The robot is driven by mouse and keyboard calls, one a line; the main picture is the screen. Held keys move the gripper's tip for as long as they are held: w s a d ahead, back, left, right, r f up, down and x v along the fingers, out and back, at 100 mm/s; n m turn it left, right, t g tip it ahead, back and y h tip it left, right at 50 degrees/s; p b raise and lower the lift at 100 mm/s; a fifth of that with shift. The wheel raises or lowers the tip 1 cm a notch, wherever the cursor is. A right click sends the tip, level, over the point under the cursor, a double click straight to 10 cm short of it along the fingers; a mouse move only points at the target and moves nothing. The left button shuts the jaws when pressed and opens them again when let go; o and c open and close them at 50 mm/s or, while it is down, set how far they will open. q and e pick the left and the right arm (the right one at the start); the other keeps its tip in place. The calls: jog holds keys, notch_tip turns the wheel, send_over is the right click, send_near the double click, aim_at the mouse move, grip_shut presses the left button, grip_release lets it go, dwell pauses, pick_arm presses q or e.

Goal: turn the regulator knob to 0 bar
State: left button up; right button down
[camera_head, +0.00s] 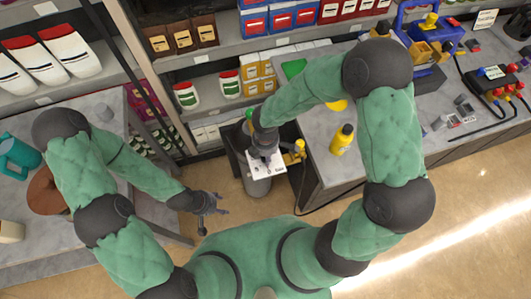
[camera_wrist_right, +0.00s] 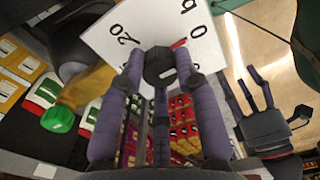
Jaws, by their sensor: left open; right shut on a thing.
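The black regulator knob (camera_wrist_right: 159,66) sits in front of a white dial plate (camera_wrist_right: 118,32) marked with 20 and 0. A short red mark (camera_wrist_right: 179,43) shows beside the knob, on the side near the 0; whether it lines up exactly I cannot tell. My right gripper (camera_wrist_right: 160,80) is shut on the knob, its purple fingers around it. In the head view the right gripper (camera_head: 263,150) is over the dial plate (camera_head: 266,169) and hides the knob. My left gripper (camera_head: 208,203) is open and empty, left of and below the plate; it also shows in the wrist view (camera_wrist_right: 252,97).
A yellow bottle (camera_head: 342,139) stands on the workbench to the right. Stocked shelves (camera_head: 215,72) rise behind. The floor around the left gripper is clear.

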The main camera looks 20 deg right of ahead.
dwell(0.4)
jog(key=c, duration=0.9)
grip_release()
notch_tip(320, 180, up, 12)
jog(key=shift+s, duration=0.1)
